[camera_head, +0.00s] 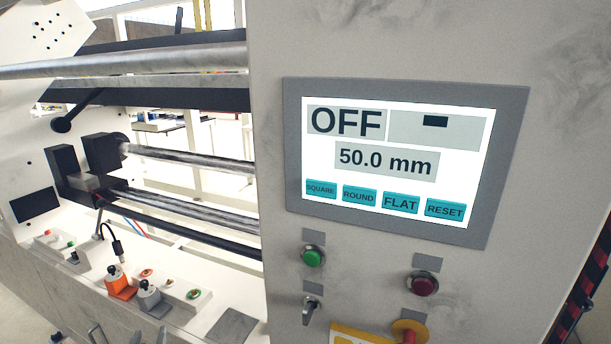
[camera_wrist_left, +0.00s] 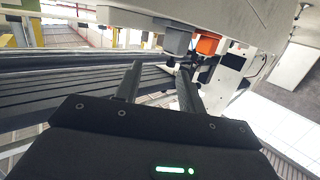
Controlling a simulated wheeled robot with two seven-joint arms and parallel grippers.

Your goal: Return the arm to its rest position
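My left gripper (camera_wrist_left: 160,68) shows in the left wrist view with its two dark fingers apart and nothing between them. In the head view, what look like its fingertips (camera_head: 115,335) rise at the bottom edge, below an orange plug (camera_head: 120,284) and a grey plug (camera_head: 149,297) on the machine's ledge. The orange plug (camera_wrist_left: 207,44) and the grey plug (camera_wrist_left: 178,41) also appear beyond the fingers in the left wrist view. The rest of the left arm is out of the head view. My right gripper is in neither view.
A grey machine panel (camera_head: 400,30) fills the right side. Its screen (camera_head: 395,160) reads OFF and 50.0 mm, above a green button (camera_head: 313,256) and a red button (camera_head: 422,283). Metal rods (camera_head: 180,200) and a black clamp block (camera_head: 85,165) stand at left.

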